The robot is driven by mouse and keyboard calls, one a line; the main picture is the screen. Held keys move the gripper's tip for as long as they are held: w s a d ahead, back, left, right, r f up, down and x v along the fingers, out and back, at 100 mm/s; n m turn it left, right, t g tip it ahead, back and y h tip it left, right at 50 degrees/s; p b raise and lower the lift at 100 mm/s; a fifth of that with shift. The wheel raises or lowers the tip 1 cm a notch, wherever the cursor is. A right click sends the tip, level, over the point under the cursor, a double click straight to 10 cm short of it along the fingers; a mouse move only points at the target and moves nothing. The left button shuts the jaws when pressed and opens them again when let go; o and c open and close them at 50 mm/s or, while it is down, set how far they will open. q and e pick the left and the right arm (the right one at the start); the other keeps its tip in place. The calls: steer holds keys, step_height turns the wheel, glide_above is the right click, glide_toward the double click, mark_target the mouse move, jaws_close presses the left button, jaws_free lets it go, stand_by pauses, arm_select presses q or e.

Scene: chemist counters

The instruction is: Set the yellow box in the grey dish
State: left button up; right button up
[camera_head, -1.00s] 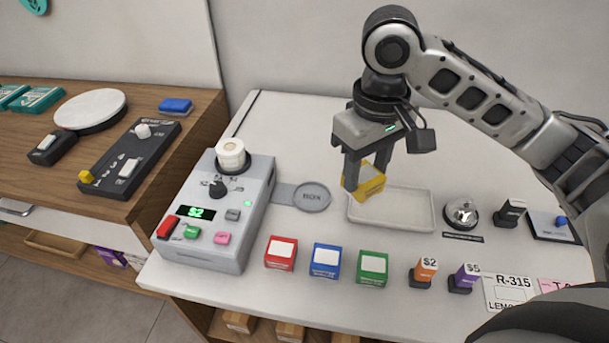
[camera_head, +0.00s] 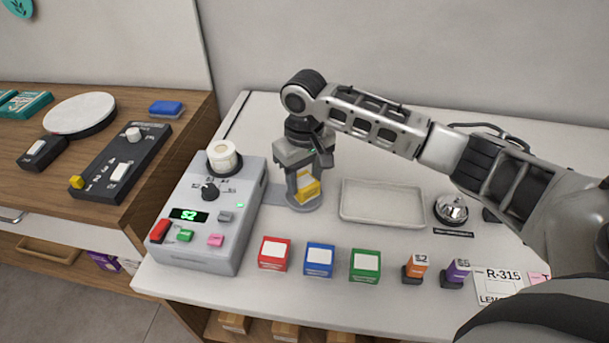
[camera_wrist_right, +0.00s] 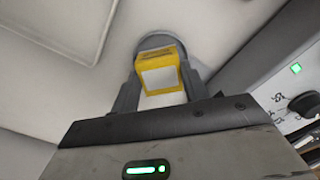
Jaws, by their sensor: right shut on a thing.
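The yellow box (camera_head: 307,189), with a white label, is between the fingers of my right gripper (camera_head: 306,193), which is shut on it. The box also shows in the wrist view (camera_wrist_right: 160,74). The round grey dish (camera_head: 302,209) is joined to the right side of the grey console. The gripper and box are over the dish and hide most of it. In the wrist view a curved part of the dish (camera_wrist_right: 154,41) shows beyond the box. I cannot tell whether the box touches the dish. My left gripper is not in view.
The grey console (camera_head: 205,215) stands just left of the dish. An empty pale tray (camera_head: 382,222) lies to the right. Red (camera_head: 274,254), blue (camera_head: 319,260) and green (camera_head: 365,265) boxes stand in front. A bell (camera_head: 451,209) is right of the tray.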

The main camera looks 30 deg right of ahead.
mark_target(305, 182)
steer(key=shift+f, duration=0.2)
steer(key=shift+f, duration=0.3)
steer(key=o, duration=1)
step_height(305, 182, up, 13)
steer(key=shift+f+b, duration=0.15)
steer(key=shift+b, duration=0.25)
